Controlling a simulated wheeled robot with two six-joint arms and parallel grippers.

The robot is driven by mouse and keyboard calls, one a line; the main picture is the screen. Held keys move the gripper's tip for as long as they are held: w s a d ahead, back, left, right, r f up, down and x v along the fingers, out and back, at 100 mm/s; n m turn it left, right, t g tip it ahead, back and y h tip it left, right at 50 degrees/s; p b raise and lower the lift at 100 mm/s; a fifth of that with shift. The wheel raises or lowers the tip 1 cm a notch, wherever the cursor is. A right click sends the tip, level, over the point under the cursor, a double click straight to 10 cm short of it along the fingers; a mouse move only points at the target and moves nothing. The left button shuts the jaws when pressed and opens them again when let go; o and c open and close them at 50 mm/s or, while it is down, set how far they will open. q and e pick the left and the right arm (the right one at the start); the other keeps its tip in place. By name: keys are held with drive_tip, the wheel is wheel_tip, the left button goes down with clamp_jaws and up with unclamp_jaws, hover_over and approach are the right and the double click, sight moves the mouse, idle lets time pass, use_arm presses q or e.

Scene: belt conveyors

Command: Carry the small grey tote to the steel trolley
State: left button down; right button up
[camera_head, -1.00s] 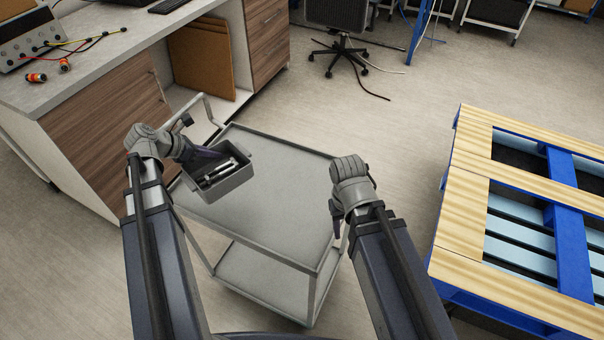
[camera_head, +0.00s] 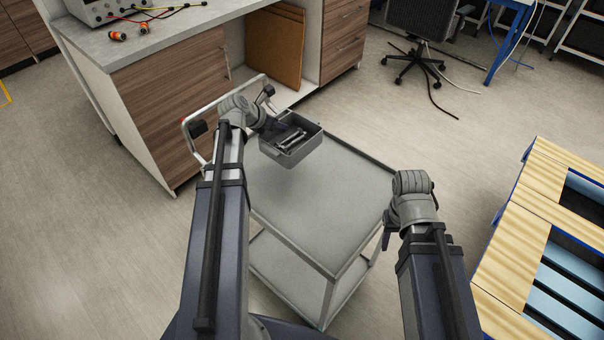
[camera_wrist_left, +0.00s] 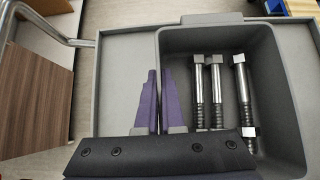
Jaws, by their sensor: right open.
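The small grey tote (camera_head: 303,152) holds several steel bolts (camera_wrist_left: 216,95). It is over the far left part of the steel trolley's grey top (camera_head: 312,212); I cannot tell whether it touches that top. My left gripper (camera_head: 276,127) is at the tote's left side. In the left wrist view its purple fingers (camera_wrist_left: 158,98) are closed on the tote's left wall. My right gripper (camera_head: 389,228) is open and empty, beside the trolley's right edge. Its fingers are partly hidden by the wrist.
A workbench with wooden fronts (camera_head: 170,110) stands at the left behind the trolley handle (camera_head: 188,135). A pallet of wood and blue (camera_head: 520,262) is at the right. An office chair (camera_head: 412,70) stands at the back.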

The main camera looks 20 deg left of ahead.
use_arm(q)
drive_tip(key=shift+f+b, duration=3.05)
drive_tip(key=shift+f, duration=0.1)
wheel_tip(320, 180, down, 4)
drive_tip(key=b, duration=0.3)
drive_tip(key=shift+r+b, duration=0.15)
drive_tip(key=shift+b, duration=0.2)
drive_tip(key=c, duration=1)
unclamp_jaws()
drive_tip(key=shift+c, duration=0.2)
